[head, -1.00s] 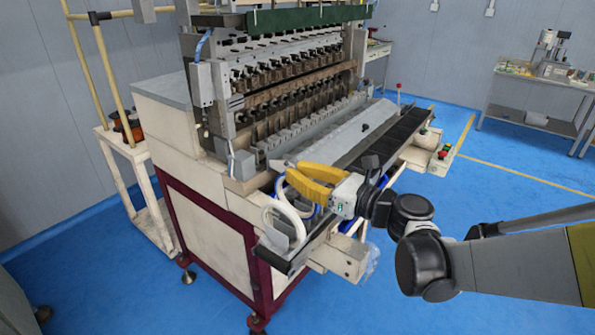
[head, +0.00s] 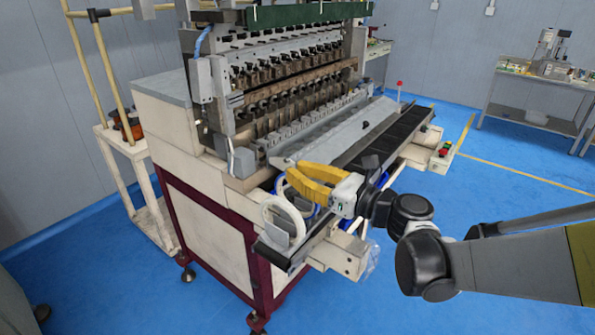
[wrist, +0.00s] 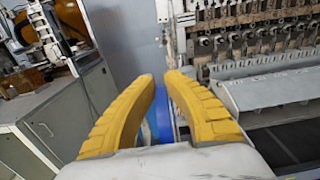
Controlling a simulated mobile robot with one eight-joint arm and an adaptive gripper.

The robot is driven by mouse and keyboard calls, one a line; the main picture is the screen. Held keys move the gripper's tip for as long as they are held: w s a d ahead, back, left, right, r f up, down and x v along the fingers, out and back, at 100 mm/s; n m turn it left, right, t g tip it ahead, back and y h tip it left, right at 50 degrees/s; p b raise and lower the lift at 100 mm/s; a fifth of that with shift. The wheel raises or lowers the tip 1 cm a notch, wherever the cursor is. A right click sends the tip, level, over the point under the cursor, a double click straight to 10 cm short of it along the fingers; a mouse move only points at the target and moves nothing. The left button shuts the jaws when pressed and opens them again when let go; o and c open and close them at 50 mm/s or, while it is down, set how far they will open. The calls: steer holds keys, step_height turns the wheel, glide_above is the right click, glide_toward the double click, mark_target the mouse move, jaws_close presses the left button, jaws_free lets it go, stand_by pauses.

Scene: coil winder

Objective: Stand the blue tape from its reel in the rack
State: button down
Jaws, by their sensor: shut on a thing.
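My gripper (head: 287,179) has two yellow fingers and is at the near front edge of the coil winder. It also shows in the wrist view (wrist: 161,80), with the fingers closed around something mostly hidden. I cannot make out the rack's slots or the reel.
The coil winder (head: 205,215) fills the middle, with rows of spindles behind the tray. A grey sloped cover (head: 335,135) lies behind my gripper. A control box with a red button (head: 440,152) is at the right end. Open blue floor lies in front.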

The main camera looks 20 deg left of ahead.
steer(key=shift+f+b, duration=1.5)
steer(key=shift+f, duration=0.4)
steer(key=c, duration=1.7)
jaws_free()
steer(key=v, duration=0.6)
steer(key=shift+r, duration=0.35)
steer(key=o, duration=0.6)
steer(key=shift+d, duration=0.1)
